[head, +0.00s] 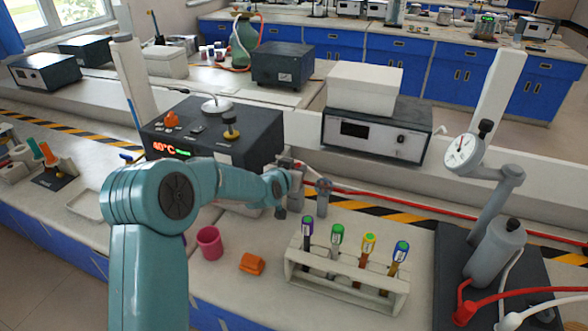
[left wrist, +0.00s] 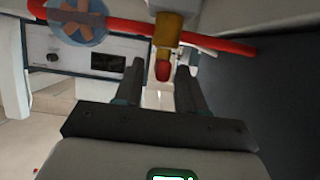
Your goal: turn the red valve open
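In the left wrist view, a red-tipped part (left wrist: 163,71) hangs from a brass-coloured body (left wrist: 168,35) on a red pipe (left wrist: 218,43); it looks like the red valve. My left gripper (left wrist: 158,84) is open, its two dark fingers apart on either side of the red tip. Contact between them cannot be told. In the head view my left gripper (head: 288,200) is at the centre, beyond the tube rack, beside a small reddish part (head: 299,166) that it partly hides. My right gripper is not in view.
A rack (head: 346,282) with several capped tubes stands in front of the gripper. A pink cup (head: 210,243) and an orange block (head: 252,264) lie to its left. A dark heater box (head: 235,138) stands behind. A gauge (head: 463,152) rises at right.

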